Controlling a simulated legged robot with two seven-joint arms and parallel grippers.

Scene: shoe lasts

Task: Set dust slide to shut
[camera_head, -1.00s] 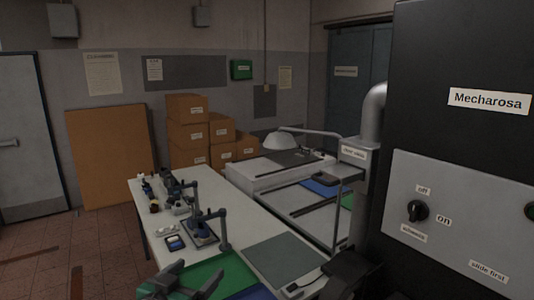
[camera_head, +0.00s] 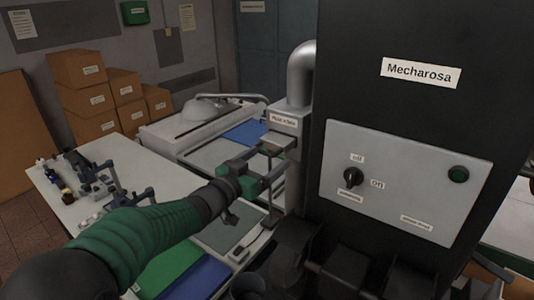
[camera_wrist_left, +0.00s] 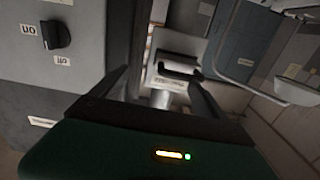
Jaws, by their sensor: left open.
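The dust slide (camera_head: 288,121) is a grey labelled box on the thick pipe beside the black machine in the head view. A flat dark tab (camera_head: 278,142) sticks out at its lower front. In the left wrist view a black handle (camera_wrist_left: 180,69) on a pale housing shows between the fingers, tilted by the camera's angle. My left gripper (camera_head: 276,164) is open and empty, just below and in front of the tab. Its two dark fingers also show in the left wrist view (camera_wrist_left: 158,82). I cannot tell whether a finger touches the slide. My right gripper is not in view.
The black machine (camera_head: 420,45) stands close on the right, with a grey panel and a black knob (camera_head: 353,177). A white workbench (camera_head: 60,195) with tools lies at left. Cardboard boxes (camera_head: 95,98) are stacked behind. A metal pipe (camera_head: 299,75) rises above the slide.

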